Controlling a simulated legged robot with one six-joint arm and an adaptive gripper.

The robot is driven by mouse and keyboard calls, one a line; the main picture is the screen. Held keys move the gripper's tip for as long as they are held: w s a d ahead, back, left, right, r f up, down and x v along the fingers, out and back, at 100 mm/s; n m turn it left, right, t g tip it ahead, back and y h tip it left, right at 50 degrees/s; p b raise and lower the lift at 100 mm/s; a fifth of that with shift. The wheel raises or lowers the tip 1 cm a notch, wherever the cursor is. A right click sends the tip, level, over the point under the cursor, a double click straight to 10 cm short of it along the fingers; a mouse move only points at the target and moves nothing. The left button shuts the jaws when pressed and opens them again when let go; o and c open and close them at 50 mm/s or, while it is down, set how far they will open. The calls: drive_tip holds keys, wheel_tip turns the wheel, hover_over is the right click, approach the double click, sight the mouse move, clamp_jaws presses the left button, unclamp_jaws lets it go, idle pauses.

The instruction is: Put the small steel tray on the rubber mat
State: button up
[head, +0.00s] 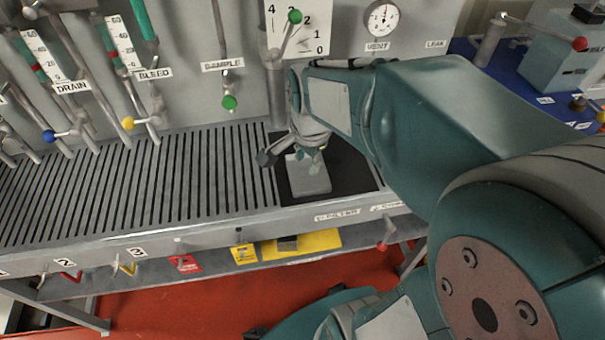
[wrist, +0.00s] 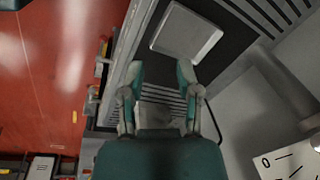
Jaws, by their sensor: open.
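The small steel tray (head: 309,178) lies flat on the black rubber mat (head: 350,175), toward the mat's left side. In the wrist view the tray (wrist: 186,34) is a pale square with a raised rim, beyond my fingertips, with the dark mat (wrist: 226,42) beside it. My gripper (head: 290,157) is above the tray's back left part in the head view, and my arm hides some of the mat's right side. In the wrist view my gripper (wrist: 161,72) has its fingers spread apart, with nothing between them and the tray clear of them.
The slatted grey bench top (head: 150,190) is clear to the left. Valve levers with coloured knobs, such as the green one (head: 229,102), hang along the back panel. A gauge (head: 381,18) is at the top. A yellow tray (head: 305,243) sits below the bench edge.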

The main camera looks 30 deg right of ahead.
drive_tip(key=s+a+r+n+t, duration=0.3)
drive_tip(key=s+a+r+n, duration=0.3)
drive_tip(key=n, duration=0.9)
drive_tip(key=s, duration=0.3)
drive_tip(key=shift+a+r+t, duration=0.2)
drive_tip(key=shift+r+t, duration=0.2)
